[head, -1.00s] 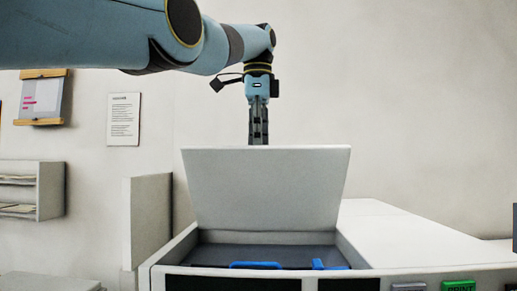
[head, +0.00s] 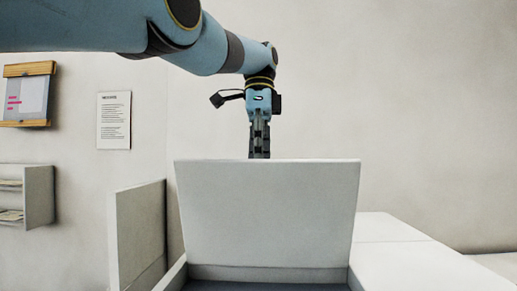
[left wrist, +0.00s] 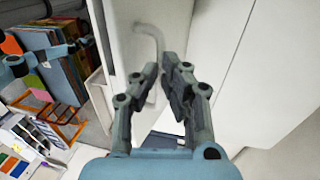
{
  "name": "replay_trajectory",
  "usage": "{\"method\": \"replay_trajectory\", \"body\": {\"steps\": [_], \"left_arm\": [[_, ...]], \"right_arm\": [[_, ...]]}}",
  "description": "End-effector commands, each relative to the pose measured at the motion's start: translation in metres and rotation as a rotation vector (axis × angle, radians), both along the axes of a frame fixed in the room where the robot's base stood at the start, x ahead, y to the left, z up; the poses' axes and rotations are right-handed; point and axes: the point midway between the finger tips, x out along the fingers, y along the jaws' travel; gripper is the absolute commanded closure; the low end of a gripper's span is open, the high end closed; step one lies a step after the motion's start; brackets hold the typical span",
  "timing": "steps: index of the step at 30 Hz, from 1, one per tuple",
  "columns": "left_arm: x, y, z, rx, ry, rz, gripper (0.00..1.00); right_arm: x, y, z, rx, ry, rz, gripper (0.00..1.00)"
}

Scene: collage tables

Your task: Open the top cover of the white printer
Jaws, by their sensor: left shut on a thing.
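The white printer's top cover (head: 268,210) stands raised and nearly upright in the head view. Below it a strip of the dark opening (head: 268,286) shows. My left gripper (head: 259,152) points down at the middle of the cover's top edge, its tips hidden behind the cover. In the left wrist view my left gripper (left wrist: 160,75) has its fingers close together against white surfaces, shut on the cover; the exact contact is not clear. My right gripper is not in view.
A white upright panel (head: 138,232) stands left of the printer. A white flat top (head: 410,255) extends to the right. Wall shelves (head: 38,195), a notice (head: 114,120) and a clipboard (head: 28,95) are at the left. The wrist view shows a rack of coloured boards (left wrist: 55,75).

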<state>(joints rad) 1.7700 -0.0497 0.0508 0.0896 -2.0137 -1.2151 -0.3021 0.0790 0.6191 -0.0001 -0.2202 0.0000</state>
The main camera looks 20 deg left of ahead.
Motion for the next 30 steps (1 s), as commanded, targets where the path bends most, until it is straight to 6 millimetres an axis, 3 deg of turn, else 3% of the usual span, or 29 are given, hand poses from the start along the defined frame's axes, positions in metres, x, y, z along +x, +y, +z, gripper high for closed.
{"method": "replay_trajectory", "body": {"steps": [1, 3, 10, 30], "left_arm": [[-0.0013, 0.0000, -0.0175, 0.001, 0.023, 0.001, 1.00], [-0.0013, -0.0001, -0.0175, 0.001, 0.023, 0.000, 1.00], [-0.0013, -0.0001, -0.0168, 0.001, 0.022, 0.000, 0.68], [-0.0012, -0.0002, -0.0119, 0.000, 0.018, 0.000, 0.68]], "right_arm": [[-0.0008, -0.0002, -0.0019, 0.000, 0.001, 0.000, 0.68], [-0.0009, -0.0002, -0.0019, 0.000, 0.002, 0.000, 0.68], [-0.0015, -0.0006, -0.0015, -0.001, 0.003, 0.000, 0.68], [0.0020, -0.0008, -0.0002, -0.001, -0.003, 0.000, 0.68]]}}
